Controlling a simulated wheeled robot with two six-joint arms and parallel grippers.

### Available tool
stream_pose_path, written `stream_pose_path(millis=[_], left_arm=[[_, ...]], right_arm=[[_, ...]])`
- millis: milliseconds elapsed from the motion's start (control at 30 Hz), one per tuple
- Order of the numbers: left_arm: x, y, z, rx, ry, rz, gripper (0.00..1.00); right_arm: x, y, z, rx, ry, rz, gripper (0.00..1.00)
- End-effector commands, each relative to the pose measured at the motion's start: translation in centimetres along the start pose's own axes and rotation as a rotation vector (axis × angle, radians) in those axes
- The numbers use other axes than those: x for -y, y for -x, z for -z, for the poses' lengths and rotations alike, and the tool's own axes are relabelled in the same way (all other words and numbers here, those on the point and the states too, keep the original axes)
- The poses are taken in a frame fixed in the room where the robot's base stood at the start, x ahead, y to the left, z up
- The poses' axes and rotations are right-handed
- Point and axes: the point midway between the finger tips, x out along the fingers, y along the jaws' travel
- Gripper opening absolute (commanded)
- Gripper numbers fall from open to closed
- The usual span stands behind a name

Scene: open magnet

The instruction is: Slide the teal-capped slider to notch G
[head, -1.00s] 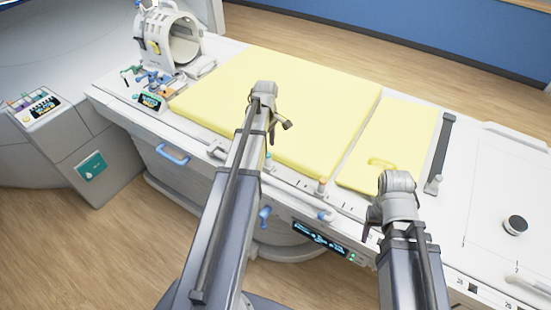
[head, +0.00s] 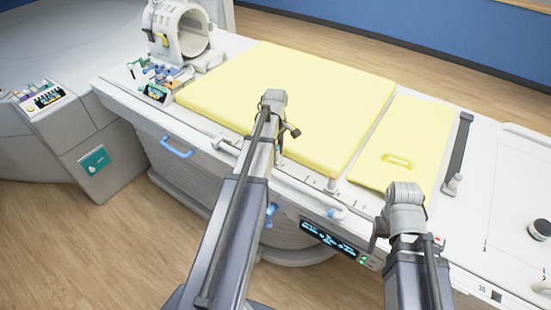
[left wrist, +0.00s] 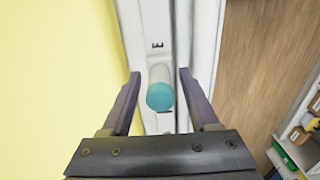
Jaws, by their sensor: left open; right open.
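In the head view my left arm hides the slider, and the left gripper (head: 291,133) shows only in part over the near edge of the bed. My right gripper (head: 379,228) is by the bed's front edge, right of the display panel, apart from the slider. Notch G is not readable.
A large yellow pad (head: 300,85) and a smaller yellow pad (head: 425,140) cover the bed. A blue handle (head: 176,149) and a display panel (head: 328,238) are on the front face.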

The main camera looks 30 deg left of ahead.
Motion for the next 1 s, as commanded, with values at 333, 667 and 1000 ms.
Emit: stream_pose_path(millis=[333, 667, 1000], left_arm=[[0.00, -0.19, 0.00, 0.000, 0.000, 0.000, 0.55], [0.00, -0.20, 0.00, 0.000, 0.000, 0.000, 0.18], [0.00, -0.20, 0.00, 0.000, 0.000, 0.000, 0.00]], right_arm=[[0.02, -0.19, 0.01, 0.000, 0.000, 0.000, 0.61], [0.02, -0.20, 0.01, 0.000, 0.000, 0.000, 0.61], [0.02, -0.20, 0.01, 0.000, 0.000, 0.000, 0.61]])
